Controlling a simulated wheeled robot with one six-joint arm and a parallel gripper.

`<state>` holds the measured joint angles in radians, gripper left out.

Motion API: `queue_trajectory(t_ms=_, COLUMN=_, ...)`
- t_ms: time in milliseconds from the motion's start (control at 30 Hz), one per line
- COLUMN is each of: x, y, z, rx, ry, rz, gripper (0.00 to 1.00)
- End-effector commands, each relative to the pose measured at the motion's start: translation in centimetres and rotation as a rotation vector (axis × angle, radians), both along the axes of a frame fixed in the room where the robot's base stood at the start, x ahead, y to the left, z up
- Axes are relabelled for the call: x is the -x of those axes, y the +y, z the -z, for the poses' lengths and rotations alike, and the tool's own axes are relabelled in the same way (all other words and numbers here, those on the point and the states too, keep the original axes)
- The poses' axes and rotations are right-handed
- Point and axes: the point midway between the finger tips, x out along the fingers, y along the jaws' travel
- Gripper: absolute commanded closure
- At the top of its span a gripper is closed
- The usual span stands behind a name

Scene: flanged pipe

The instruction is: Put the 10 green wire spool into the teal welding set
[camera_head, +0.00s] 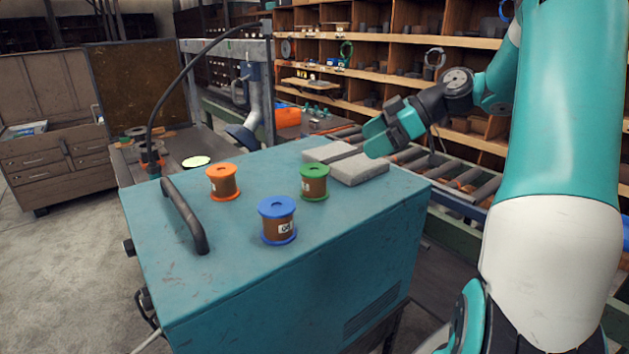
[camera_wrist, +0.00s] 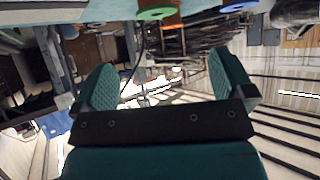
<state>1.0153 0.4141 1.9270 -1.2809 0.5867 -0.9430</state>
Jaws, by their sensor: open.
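The green wire spool (camera_head: 314,182) stands upright on top of the teal welding set (camera_head: 350,235), near its far right side. A label shows on its left side, too small to read surely. The spool's green flange also shows at the top edge of the wrist view (camera_wrist: 158,12). My gripper (camera_head: 374,136) is open and empty. It is above and to the right of the green spool, over the far right corner of the welding set. Both fingers show apart in the wrist view (camera_wrist: 160,85).
An orange spool (camera_head: 222,183) and a blue spool (camera_head: 277,221) stand on the welding set near the green one. A grey block (camera_head: 345,161) lies behind it. A black handle (camera_head: 185,217) rises at the left. A roller conveyor (camera_head: 455,185) and shelves (camera_head: 390,60) are beyond.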

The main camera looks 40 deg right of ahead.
Motion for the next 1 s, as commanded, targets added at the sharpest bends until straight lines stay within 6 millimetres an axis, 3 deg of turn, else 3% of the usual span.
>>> queue_trajectory(t_ms=300, x=-4.0, y=4.5, z=3.7, rx=-0.003, ry=0.006, rz=-0.004, gripper=0.0)
queue_trajectory(t_ms=1000, x=-8.7, y=8.5, z=8.1, rx=0.0, ry=0.004, rz=-0.001, gripper=0.0)
